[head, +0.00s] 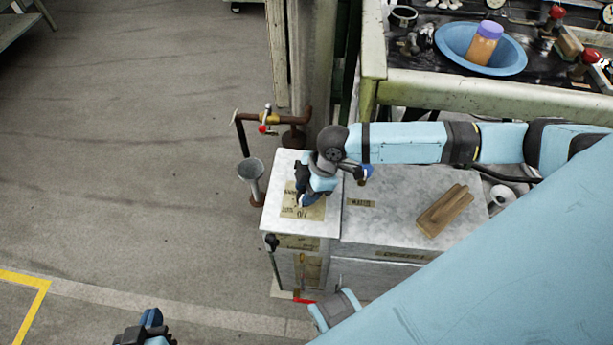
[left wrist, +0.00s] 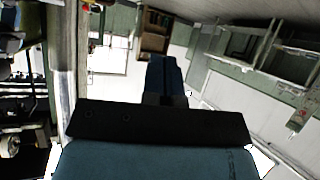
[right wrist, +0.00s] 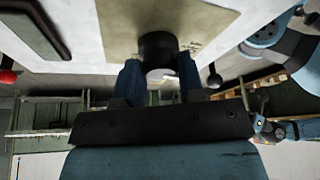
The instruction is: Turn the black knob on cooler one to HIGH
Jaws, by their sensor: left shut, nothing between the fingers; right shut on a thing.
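The cooler (head: 277,215) is a white, worn cabinet with a tan label plate (head: 314,212) on its top; its printing is too small to read fully. My right gripper (head: 301,200) points down onto this plate and hides the knob in the head view. In the right wrist view the round black knob (right wrist: 158,46) stands on the tan plate between the fingertips, and the gripper is shut on it. Which mark the knob points to cannot be told. My left gripper (head: 150,322) is low at the left, away from the cooler. Its fingers (left wrist: 166,78) are shut and empty.
A wooden block (head: 445,210) lies on the adjoining cabinet top. A rusty pipe with a red-handled valve (head: 265,129) and a grey funnel (head: 251,170) stand left of the cooler. A blue basin (head: 453,42) with a jar is at the back right. The left floor is clear.

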